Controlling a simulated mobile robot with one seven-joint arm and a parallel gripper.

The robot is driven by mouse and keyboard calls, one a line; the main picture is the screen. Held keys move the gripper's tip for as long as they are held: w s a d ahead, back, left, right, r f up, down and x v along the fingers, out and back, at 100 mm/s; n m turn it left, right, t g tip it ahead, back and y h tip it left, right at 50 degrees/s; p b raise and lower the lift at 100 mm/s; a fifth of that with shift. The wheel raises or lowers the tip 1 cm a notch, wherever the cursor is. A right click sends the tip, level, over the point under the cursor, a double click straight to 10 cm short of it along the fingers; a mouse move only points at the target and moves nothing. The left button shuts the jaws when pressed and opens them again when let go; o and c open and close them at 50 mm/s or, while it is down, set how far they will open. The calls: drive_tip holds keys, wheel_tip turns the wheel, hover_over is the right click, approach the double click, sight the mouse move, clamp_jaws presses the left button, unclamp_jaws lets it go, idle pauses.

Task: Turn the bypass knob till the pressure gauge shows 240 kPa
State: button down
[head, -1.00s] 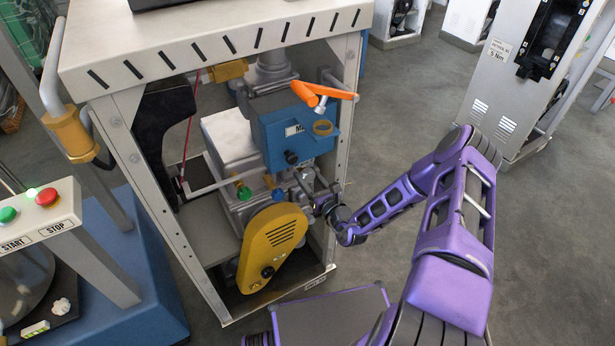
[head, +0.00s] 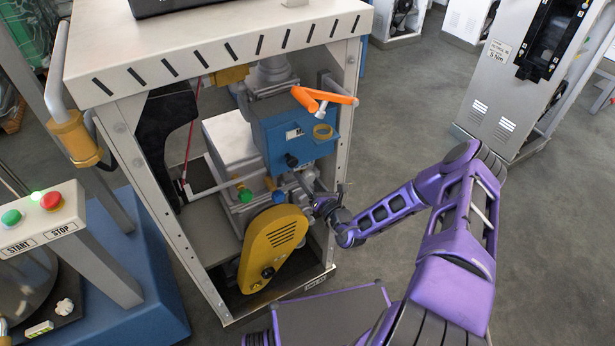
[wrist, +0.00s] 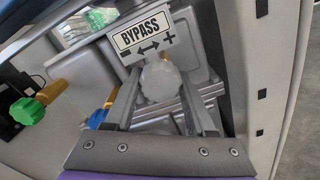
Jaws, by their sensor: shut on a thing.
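The bypass knob (wrist: 160,80) is a pale grey lobed knob in the middle of the wrist view, under a white BYPASS label (wrist: 144,34) with a two-way arrow, minus at left and plus at right. My gripper (wrist: 161,77) has one finger on each side of the knob and is shut on it. In the head view my gripper (head: 313,198) reaches into the cabinet from the right, beside the pump parts; the knob cannot be made out there. I cannot make out the pressure gauge or its reading in either view.
The cabinet frame (head: 209,268) has posts close to my arm. A yellow belt guard (head: 272,248), a blue box (head: 295,138) and an orange handle (head: 325,97) are near my gripper. Green (wrist: 27,111) and blue (wrist: 97,118) knobs sit to the left. Open floor lies right.

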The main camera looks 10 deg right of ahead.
drive_tip(key=m+p, duration=0.1)
drive_tip(key=m, duration=0.4)
drive_tip(key=shift+m, duration=0.3)
drive_tip(key=shift+s+a, duration=0.1)
idle(0.3)
drive_tip(key=shift+c, duration=1.2)
unclamp_jaws()
drive_tip(key=p+v, duration=0.1)
drive_tip(key=v, duration=1.6)
drive_tip(key=shift+s, duration=0.15)
drive_tip(key=shift+r, duration=0.1)
